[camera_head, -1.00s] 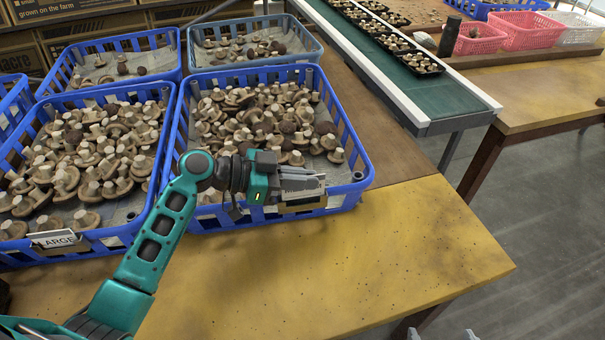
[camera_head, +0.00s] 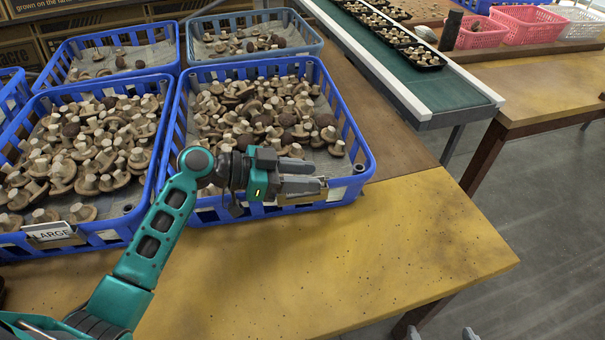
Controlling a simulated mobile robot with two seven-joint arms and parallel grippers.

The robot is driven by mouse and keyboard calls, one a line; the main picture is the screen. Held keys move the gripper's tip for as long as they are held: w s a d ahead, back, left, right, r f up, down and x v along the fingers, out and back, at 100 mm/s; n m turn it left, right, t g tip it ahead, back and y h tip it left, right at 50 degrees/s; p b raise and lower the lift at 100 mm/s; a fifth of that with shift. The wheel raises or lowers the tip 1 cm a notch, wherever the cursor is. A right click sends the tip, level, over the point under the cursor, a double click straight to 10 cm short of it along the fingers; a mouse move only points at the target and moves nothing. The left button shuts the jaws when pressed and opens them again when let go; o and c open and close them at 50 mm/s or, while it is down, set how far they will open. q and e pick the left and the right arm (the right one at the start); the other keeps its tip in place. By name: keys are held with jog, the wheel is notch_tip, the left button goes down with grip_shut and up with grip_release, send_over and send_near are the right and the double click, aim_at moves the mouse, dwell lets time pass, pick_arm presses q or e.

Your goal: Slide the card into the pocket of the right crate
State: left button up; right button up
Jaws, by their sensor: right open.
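The right crate (camera_head: 362,160) is a blue plastic basket holding mushrooms, with a tan pocket (camera_head: 318,197) on its front wall. My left gripper (camera_head: 318,184) reaches in from the left and has its grey fingers at this pocket, along the crate's front rim. The fingers cover most of the pocket's opening. No white card face shows clearly there now, and I cannot tell whether the fingers still grip the card or how deep it sits. My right gripper (camera_head: 440,334) shows only as two separate fingertips at the bottom edge, open and empty.
The left crate (camera_head: 122,232) also holds mushrooms and has a card reading "LARGE" (camera_head: 52,231) in its front pocket. More crates stand behind. A green conveyor (camera_head: 445,92) with black trays runs at the right. The yellow table (camera_head: 400,235) is clear in front.

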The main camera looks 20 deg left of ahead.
pick_arm(q)
jog(key=b+v, duration=0.1)
jog(key=v, duration=1.2)
dwell(0.4)
